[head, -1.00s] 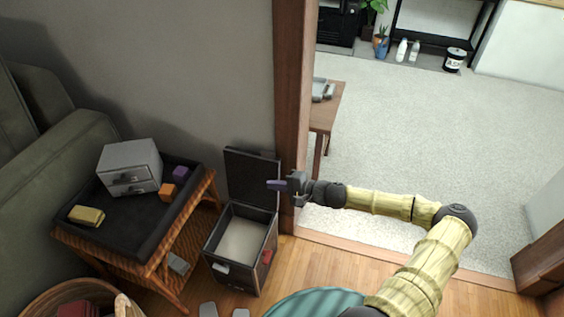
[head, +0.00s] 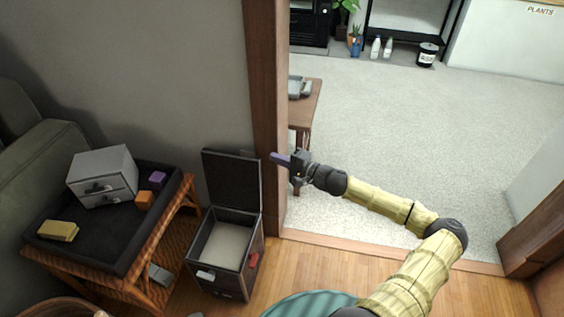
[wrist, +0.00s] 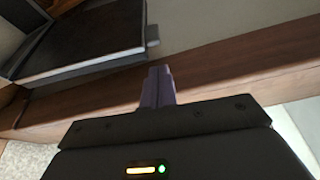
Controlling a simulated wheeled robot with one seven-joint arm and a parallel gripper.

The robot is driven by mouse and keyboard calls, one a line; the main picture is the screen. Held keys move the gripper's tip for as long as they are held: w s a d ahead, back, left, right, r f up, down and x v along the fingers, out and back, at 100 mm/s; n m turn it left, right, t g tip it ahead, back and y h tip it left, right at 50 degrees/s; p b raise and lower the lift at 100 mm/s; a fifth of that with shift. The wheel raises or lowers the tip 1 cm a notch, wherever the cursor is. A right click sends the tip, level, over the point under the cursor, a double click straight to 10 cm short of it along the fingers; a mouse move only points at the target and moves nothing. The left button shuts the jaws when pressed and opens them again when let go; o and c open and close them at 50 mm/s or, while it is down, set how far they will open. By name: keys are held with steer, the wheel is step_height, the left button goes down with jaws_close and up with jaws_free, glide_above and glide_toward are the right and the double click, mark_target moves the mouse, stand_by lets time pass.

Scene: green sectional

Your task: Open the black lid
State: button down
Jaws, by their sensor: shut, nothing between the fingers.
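The black lid (head: 231,180) stands upright, swung open at the back of a dark box (head: 223,262) on the floor. The box's light interior shows from above. In the wrist view the lid (wrist: 85,42) fills the upper left. My gripper (head: 275,158) is to the right of the lid's upper edge, in front of the wooden door post. Its purple fingers are shut and empty, and they also show in the wrist view (wrist: 157,88). They look apart from the lid.
A low wooden table with a black tray (head: 75,237) stands left of the box, holding a grey drawer unit (head: 103,177) and small blocks. The door post (head: 268,110) rises behind the gripper. Open carpet (head: 420,130) lies beyond the doorway.

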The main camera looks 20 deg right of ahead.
mark_target(261, 152)
steer(key=b+x, duration=0.1)
steer(key=x, duration=0.5)
steer(key=shift+w+a+b, duration=0.15)
steer(key=shift+w+b, duration=0.05)
steer(key=shift+b, duration=0.1)
